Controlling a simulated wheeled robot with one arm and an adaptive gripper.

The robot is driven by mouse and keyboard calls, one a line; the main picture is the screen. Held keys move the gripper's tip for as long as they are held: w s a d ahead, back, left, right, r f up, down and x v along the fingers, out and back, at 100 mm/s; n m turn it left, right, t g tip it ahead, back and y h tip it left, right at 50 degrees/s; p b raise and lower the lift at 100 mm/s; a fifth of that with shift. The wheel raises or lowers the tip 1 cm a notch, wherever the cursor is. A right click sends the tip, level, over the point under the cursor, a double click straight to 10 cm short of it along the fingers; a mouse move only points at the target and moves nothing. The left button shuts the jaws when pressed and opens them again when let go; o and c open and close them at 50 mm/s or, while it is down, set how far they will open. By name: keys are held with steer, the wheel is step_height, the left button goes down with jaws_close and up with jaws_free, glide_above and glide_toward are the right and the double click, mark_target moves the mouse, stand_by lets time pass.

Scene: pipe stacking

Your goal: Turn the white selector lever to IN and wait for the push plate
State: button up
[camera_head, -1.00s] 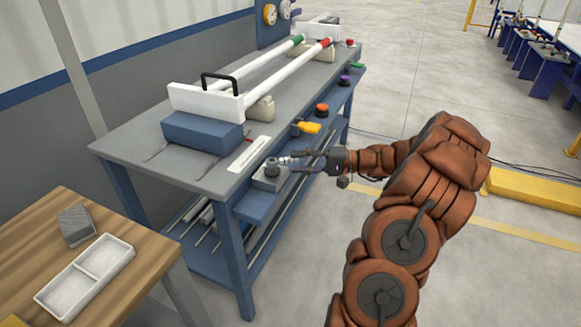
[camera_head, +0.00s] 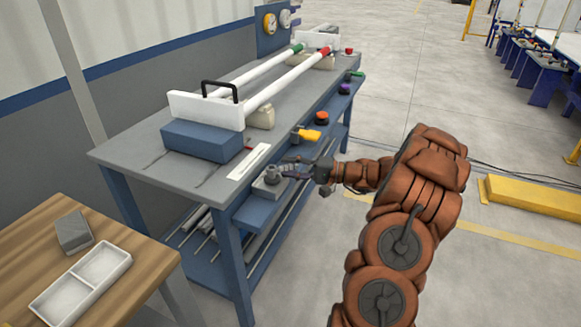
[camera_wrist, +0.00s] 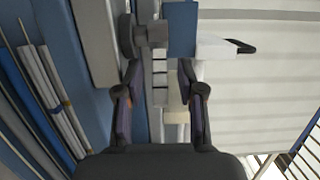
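The selector is a grey box (camera_head: 268,187) with a round grey knob (camera_head: 272,172) on top, on the blue ledge at the bench's front. Its white lever is not clear now; my fingers cover that side. My gripper (camera_head: 284,169) is close beside the knob on its right. In the wrist view my gripper (camera_wrist: 160,100) has its dark fingers apart, with nothing clearly held between them. The grey knob shows ahead of the left finger (camera_wrist: 130,37).
Two white pipes (camera_head: 272,91) with green and red ends lie along the bench. A wooden table (camera_head: 40,240) with a white tray (camera_head: 104,262) stands at left.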

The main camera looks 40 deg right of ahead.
jaws_close()
stand_by(0.4)
stand_by(0.4)
